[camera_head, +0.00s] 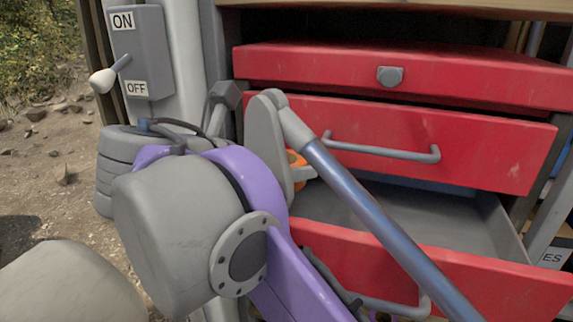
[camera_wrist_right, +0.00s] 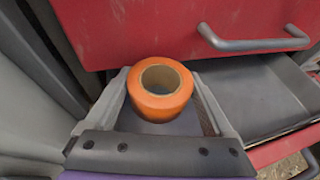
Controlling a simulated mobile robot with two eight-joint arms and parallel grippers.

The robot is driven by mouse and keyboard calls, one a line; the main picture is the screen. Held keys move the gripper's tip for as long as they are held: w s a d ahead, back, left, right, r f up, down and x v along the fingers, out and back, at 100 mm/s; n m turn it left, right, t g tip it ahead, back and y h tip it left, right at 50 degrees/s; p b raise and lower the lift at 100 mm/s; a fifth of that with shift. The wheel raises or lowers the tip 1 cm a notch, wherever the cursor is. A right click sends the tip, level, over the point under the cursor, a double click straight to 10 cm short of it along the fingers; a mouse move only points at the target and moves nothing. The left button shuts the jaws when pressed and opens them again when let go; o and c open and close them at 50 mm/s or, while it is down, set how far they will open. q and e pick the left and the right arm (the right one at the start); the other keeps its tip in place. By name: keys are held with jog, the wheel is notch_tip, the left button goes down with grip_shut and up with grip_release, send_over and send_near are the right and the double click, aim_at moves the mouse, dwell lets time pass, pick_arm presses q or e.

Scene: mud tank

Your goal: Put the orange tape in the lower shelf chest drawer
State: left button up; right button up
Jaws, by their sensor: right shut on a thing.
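The orange tape (camera_wrist_right: 160,109) is a roll with a hollow core, held between the fingers of my right gripper (camera_wrist_right: 158,92) in the wrist view. In the head view only a bit of the tape (camera_head: 297,158) shows behind my right arm, which hides most of the gripper. The lower red drawer (camera_head: 470,287) of the chest is pulled open; its grey inside shows bare where visible. In the wrist view the open drawer (camera_wrist_right: 245,92) lies to the right of the tape. My left gripper is not in view.
Above the open drawer is a red drawer with a grey handle (camera_head: 380,151), sticking out a little. A red top drawer with a knob (camera_head: 390,76) is above that. An ON/OFF switch box (camera_head: 145,52) and a grey post stand at the left.

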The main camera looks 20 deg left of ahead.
jog(key=shift+s+d+f, duration=0.2)
jog(key=shift+s+f, duration=0.1)
jog(key=shift+w+a+f, duration=0.1)
jog(key=shift+f, duration=0.1)
jog(key=o, duration=1.1)
jog(key=shift+o, duration=0.2)
jog(key=shift+r, duration=0.15)
jog(key=v, duration=1.2)
jog(key=shift+r+p, duration=0.3)
jog(key=shift+r, duration=0.2)
